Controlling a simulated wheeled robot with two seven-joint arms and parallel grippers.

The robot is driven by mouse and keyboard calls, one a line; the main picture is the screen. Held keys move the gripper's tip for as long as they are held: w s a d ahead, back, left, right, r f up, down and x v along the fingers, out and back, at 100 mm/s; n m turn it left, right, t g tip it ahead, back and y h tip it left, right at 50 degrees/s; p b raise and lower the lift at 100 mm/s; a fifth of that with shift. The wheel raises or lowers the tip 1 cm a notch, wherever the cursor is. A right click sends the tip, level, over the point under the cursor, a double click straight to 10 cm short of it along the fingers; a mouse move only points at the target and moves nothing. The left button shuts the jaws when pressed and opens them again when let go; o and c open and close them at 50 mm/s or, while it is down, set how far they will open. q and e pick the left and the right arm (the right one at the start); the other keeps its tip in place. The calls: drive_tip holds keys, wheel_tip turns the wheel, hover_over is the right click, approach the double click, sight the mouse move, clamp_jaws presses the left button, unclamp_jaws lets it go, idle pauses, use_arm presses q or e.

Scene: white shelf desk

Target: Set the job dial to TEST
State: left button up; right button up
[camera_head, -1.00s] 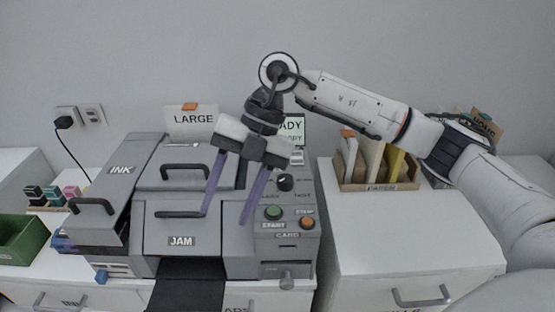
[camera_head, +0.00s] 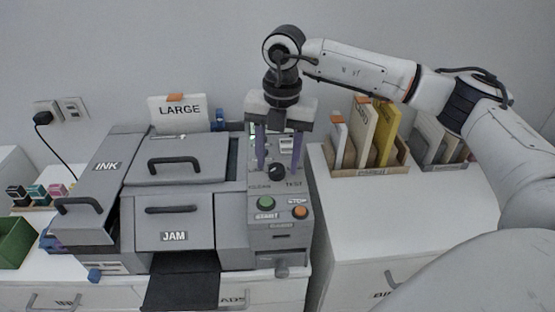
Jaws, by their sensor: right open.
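The job dial (camera_head: 277,172) is a round dark knob on the grey control panel at the right side of the printer (camera_head: 174,215). The label TEST (camera_head: 294,184) is at its lower right, and another small label is at its lower left. My right gripper (camera_head: 278,168) points down over the panel. Its purple fingers are apart, one on each side of the dial. I cannot tell whether they touch it. The dial's exact pointer direction is too small to read. My left gripper is not in view.
Below the dial are a green START button (camera_head: 265,203) and an orange STOP button (camera_head: 300,212). A LARGE sign (camera_head: 180,112) stands behind the printer. A paper holder (camera_head: 370,168) is on the white cabinet (camera_head: 400,215) at right, whose front top is clear.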

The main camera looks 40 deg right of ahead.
drive_tip(key=shift+f, duration=0.45)
drive_tip(key=c, duration=1)
drive_tip(key=shift+c, duration=0.2)
